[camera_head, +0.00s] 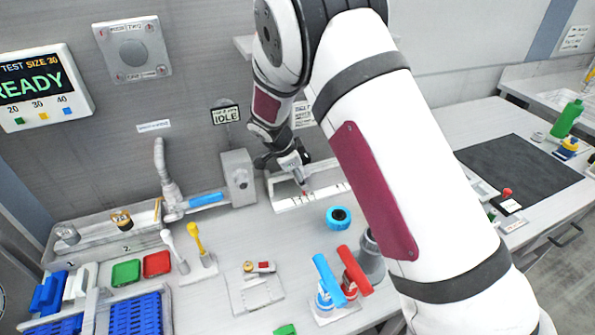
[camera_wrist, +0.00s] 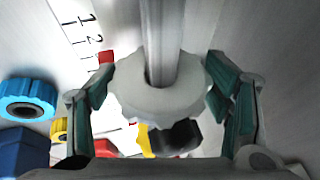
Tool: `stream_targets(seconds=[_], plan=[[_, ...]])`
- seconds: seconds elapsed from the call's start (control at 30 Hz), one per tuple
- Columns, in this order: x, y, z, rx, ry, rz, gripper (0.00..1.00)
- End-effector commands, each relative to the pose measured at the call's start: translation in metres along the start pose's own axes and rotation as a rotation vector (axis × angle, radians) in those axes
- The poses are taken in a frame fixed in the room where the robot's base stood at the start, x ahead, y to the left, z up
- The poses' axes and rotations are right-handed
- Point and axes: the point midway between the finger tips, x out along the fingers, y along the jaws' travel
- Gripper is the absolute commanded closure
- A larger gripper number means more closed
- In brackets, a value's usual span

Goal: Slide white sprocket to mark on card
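The white sprocket (camera_wrist: 130,92) sits around a grey metal shaft (camera_wrist: 160,40) in the wrist view. My gripper (camera_wrist: 160,82) has one finger on each side of the sprocket, with the pads up against its rim. In the head view my gripper (camera_head: 289,162) is low near the back wall, over the white card (camera_head: 285,203); the sprocket is hard to make out there. The card (camera_wrist: 72,30) shows printed numbers and tick marks at the upper left of the wrist view, with a small red marker (camera_wrist: 106,57) beside the sprocket's left edge.
A blue ring (camera_head: 339,217) lies just in front of the card. A grey block (camera_head: 238,178) stands left of it. Red and blue handled tools (camera_head: 352,270) stand nearer the front. Green and red trays (camera_head: 126,272) lie at the left. The counter between is partly clear.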

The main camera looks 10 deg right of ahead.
Motion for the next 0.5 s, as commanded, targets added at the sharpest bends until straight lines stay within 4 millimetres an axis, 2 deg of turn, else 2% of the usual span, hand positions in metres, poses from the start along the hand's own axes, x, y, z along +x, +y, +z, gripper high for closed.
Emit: stream_targets(seconds=[0.03,0.1,0.2,0.5], plan=[[-0.0001,-0.0001,0.0000,0.000,0.000,0.000,0.49],[-0.0001,-0.0001,0.0000,0.000,0.000,0.000,0.64],[-0.0002,-0.0001,0.0000,0.000,0.000,0.000,0.83],[0.0021,-0.0002,-0.0053,0.000,0.001,0.000,0.83]])
